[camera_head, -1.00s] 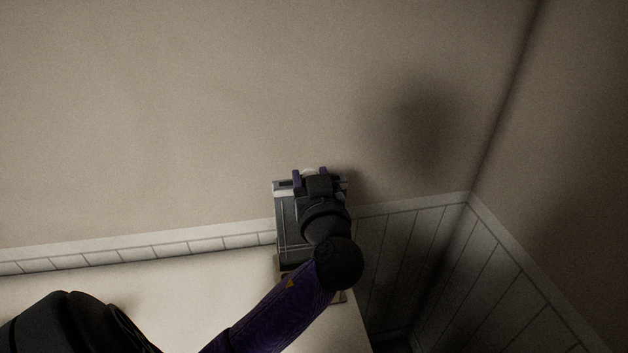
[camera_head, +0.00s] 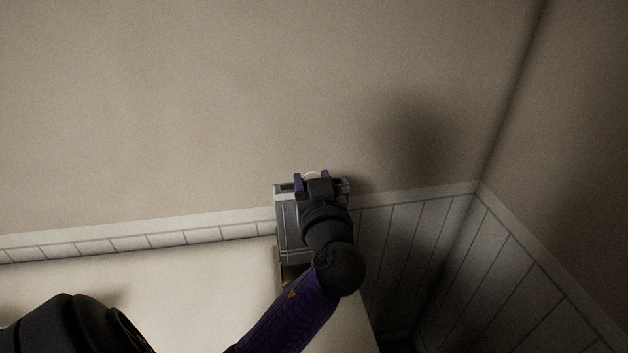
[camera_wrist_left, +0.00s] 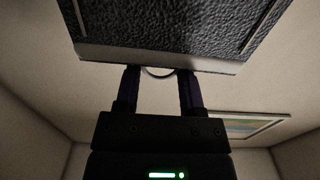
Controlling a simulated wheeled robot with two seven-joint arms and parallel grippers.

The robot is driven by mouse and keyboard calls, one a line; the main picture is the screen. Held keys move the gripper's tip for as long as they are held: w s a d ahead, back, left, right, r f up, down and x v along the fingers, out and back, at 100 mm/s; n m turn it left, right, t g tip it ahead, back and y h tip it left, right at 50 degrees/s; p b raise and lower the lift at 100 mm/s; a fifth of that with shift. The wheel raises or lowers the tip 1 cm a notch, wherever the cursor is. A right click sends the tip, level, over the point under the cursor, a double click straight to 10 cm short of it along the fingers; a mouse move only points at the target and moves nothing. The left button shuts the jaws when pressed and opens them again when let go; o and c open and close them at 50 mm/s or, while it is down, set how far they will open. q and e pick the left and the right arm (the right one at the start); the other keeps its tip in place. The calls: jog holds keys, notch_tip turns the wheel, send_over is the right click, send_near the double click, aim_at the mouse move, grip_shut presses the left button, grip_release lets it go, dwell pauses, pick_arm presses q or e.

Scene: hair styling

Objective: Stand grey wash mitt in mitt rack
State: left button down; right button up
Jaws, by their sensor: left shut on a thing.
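The grey wash mitt (camera_head: 288,228) hangs upright below my left gripper (camera_head: 313,180), with a pale band along its top edge. In the left wrist view, the mitt (camera_wrist_left: 165,28) is dark and textured, and a white loop shows between the fingers of my gripper (camera_wrist_left: 159,73). The gripper is shut on the mitt at its banded end. A brownish edge (camera_head: 280,262), perhaps the mitt rack, shows just under the mitt; my arm hides most of it. I cannot tell whether the mitt touches it. My right gripper is not in view.
A pale counter (camera_head: 190,290) runs along the wall and ends just right of the mitt. Beyond that end is a dark gap beside panelled wall (camera_head: 400,235). A tiled strip (camera_head: 150,241) runs behind the counter. The wall above is bare.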

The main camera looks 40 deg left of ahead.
pick_arm(q)
notch_tip(320, 180, down, 8)
jog(key=b, duration=0.6)
jog(key=shift+r, duration=0.2)
jog(key=shift+c, duration=0.6)
grip_release()
